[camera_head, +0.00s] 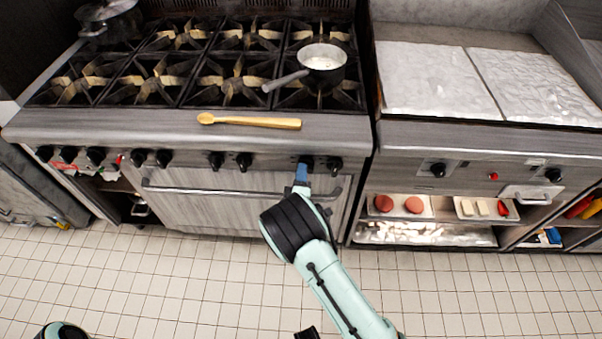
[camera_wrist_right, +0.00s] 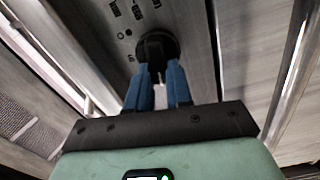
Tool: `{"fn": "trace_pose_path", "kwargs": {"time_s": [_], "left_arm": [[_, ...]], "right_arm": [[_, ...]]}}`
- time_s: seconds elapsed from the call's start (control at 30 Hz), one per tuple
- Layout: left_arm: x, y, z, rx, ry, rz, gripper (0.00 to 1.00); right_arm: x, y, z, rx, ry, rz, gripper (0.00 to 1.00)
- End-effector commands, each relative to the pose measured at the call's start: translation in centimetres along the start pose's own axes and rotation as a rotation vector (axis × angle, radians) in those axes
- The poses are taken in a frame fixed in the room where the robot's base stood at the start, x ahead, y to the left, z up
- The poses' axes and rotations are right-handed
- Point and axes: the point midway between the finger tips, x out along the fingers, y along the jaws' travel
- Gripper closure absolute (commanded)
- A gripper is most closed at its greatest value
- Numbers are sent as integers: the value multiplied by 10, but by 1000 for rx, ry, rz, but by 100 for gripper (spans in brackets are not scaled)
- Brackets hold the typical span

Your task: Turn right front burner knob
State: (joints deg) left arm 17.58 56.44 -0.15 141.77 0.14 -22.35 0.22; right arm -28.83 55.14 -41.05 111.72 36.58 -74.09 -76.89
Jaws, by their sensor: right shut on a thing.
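The stove's black burner knobs run along its front panel. My right gripper (camera_head: 302,166) reaches the panel near the right end, at the second knob from the right (camera_head: 307,161). In the right wrist view, the two blue fingers of my right gripper (camera_wrist_right: 158,72) are closed on the sides of a black round knob (camera_wrist_right: 157,45). The rightmost knob (camera_head: 335,163) stands free just beside it. A small saucepan (camera_head: 321,62) sits on the right front burner. My left gripper is not in view; only a bit of the left arm shows at the bottom left.
A wooden spoon (camera_head: 250,121) lies on the stove's front ledge. The oven door handle (camera_head: 240,193) runs below the knobs, close under my right gripper. A griddle unit (camera_head: 437,80) stands to the right, with trays of food on a shelf below. The tiled floor is clear.

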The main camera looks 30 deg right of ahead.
Motion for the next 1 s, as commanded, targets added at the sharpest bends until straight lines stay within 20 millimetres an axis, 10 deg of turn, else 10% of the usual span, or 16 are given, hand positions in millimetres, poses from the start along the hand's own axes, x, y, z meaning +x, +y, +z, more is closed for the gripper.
{"fn": "trace_pose_path", "kwargs": {"time_s": [0.27, 0.3, 0.37, 0.73, 1.0], "left_arm": [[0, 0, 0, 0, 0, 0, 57], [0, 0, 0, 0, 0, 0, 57], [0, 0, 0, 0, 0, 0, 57], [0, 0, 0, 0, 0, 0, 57], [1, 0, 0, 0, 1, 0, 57]], "right_arm": [[0, -1, 0, 0, -1, -2, 100], [0, -1, 0, 0, -1, -2, 70], [0, -1, 0, 0, -1, -1, 54], [-5, -1, 0, 1, 0, -2, 54], [-54, -1, -1, -1, 3, -6, 54]]}}
